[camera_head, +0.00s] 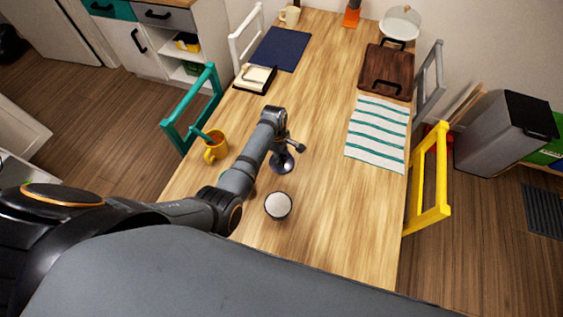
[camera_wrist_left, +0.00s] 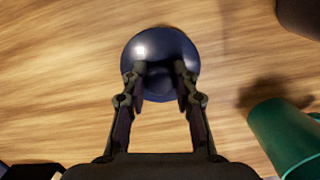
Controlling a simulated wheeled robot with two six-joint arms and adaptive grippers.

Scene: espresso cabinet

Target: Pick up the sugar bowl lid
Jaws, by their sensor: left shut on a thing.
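The sugar bowl lid is a glossy dark blue dome; it shows below my left gripper in the head view (camera_head: 282,164) and large in the left wrist view (camera_wrist_left: 160,45). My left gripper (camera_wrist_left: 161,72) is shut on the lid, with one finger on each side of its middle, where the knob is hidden. I cannot tell whether the lid touches the table. A dark-rimmed round bowl with white contents (camera_head: 277,206), apparently the sugar bowl, stands open nearer to me. My right gripper is in neither view.
A yellow mug (camera_head: 215,151) with a teal handle sticking out stands left of my forearm. A green vessel (camera_wrist_left: 285,137) shows at the wrist view's right. A striped cloth (camera_head: 377,133) and brown tray (camera_head: 387,72) lie at the right. The wooden table (camera_head: 325,215) is clear right of the bowl.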

